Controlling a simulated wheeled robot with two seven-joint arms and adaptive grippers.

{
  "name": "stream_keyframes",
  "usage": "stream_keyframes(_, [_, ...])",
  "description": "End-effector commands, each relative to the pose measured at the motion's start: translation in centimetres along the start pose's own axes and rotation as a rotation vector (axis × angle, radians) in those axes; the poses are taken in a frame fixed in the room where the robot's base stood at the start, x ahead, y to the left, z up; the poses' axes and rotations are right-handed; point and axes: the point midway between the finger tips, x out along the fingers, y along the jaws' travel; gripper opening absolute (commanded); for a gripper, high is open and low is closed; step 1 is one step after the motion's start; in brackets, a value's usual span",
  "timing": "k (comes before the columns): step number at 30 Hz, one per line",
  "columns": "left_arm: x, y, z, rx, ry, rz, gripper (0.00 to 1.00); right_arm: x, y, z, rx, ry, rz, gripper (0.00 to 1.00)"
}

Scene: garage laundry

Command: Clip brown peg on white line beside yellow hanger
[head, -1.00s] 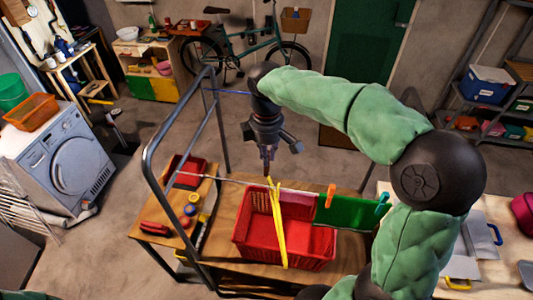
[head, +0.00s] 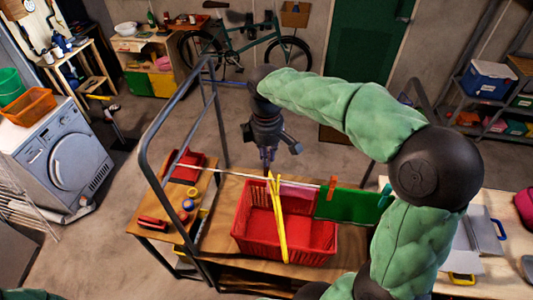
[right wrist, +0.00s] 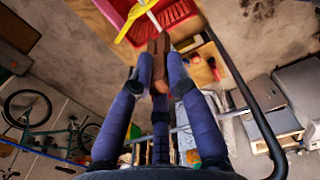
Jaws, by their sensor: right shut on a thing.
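My right gripper (head: 267,158) is shut on the brown peg and points down, just left of the yellow hanger. In the right wrist view the brown peg (right wrist: 158,50) stands out between the dark fingertips. The white line (head: 228,173) runs across the drying frame above the red basket. The yellow hanger (head: 277,215) hangs on it and also shows in the right wrist view (right wrist: 132,22). The peg's far end is close to the line; I cannot tell whether they touch. My left gripper is out of view.
A green cloth (head: 345,204) hangs right of the hanger, with a red peg (head: 332,187) and a teal peg (head: 385,194). The red basket (head: 255,240) stands below. The grey rail (head: 158,190) rises at the left. A pink cloth (head: 299,192) hangs between hanger and green cloth.

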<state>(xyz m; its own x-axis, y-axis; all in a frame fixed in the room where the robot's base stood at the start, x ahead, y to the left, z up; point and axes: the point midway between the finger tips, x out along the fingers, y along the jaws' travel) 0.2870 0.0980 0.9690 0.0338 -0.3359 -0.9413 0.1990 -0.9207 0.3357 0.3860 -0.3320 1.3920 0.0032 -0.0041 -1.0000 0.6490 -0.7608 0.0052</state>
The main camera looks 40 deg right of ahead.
Motion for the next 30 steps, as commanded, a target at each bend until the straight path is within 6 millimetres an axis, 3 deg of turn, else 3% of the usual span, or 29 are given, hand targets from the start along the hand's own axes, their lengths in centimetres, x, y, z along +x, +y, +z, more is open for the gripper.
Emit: stream_keyframes(30, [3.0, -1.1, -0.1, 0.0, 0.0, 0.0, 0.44, 4.5, 0.0, 0.0, 0.0, 0.0, 0.0, 0.0])
